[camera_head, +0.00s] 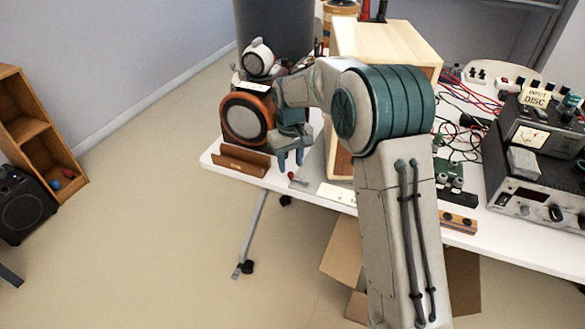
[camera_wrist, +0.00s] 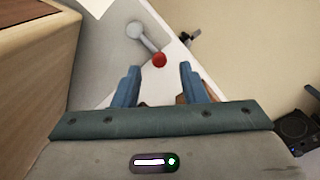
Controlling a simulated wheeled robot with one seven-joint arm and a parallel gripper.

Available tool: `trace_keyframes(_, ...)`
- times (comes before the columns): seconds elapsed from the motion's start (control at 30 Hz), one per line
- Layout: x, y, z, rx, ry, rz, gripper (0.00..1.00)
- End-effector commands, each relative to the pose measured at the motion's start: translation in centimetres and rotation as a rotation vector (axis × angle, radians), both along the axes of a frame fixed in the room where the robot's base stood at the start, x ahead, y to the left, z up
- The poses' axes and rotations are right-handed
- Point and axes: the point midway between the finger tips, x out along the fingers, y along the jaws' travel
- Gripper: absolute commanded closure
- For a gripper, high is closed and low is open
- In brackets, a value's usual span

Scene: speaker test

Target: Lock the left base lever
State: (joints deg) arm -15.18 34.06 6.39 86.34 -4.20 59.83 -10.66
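The base lever has a light grey round pivot, a short grey shaft and a red ball knob. In the wrist view the lever (camera_wrist: 147,43) lies on a grey plate (camera_wrist: 105,50), its red knob toward me. In the head view the lever (camera_head: 298,181) is small, near the front edge of the white table (camera_head: 325,194). My gripper (camera_head: 290,161) points down just above and behind the knob. In the wrist view my gripper (camera_wrist: 159,69) is open, with two blue fingers apart. The knob shows between and just beyond the fingertips; I see no contact.
A wooden speaker cabinet (camera_head: 385,41) stands right beside the gripper; its wooden side (camera_wrist: 35,75) fills the wrist view's left. An orange-rimmed speaker (camera_head: 246,118) and a brown wooden stand (camera_head: 242,160) are to the left. Electronics (camera_head: 535,185) crowd the right. The floor in front is open.

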Motion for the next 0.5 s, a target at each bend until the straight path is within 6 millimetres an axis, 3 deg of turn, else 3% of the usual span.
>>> trace_keyframes(0.2,-0.1,0.0,5.5,0.001,-0.003,0.0,0.62)
trace_keyframes(0.5,-0.2,0.0,9.9,-0.001,-0.001,-0.001,0.62)
